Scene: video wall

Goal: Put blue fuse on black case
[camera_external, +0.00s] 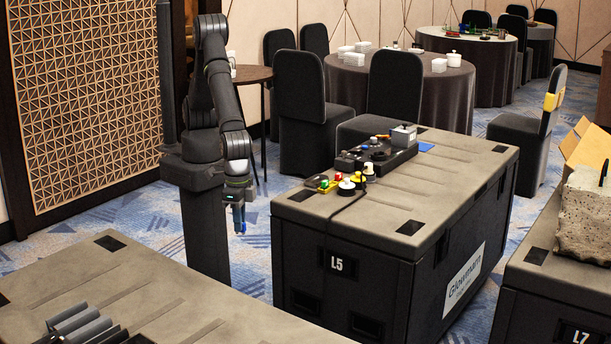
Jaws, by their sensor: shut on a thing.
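My gripper (237,207) hangs pointing down from my arm, left of the large case marked L5. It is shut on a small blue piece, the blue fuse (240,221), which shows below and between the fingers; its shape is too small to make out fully. The fuse is in the air, apart from the case. The large black case (345,270) has black sides, a grey-brown top and an L5 label. A smaller black box-like unit (378,158) lies on its top; I cannot tell which one the task calls the black case.
Small red, green, yellow and white parts (345,184) and a flat blue piece (425,146) lie on the L5 case. Its front and right top are clear. Another case (180,300) with grey cylinders stands at front left, and case L7 (560,290) at right.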

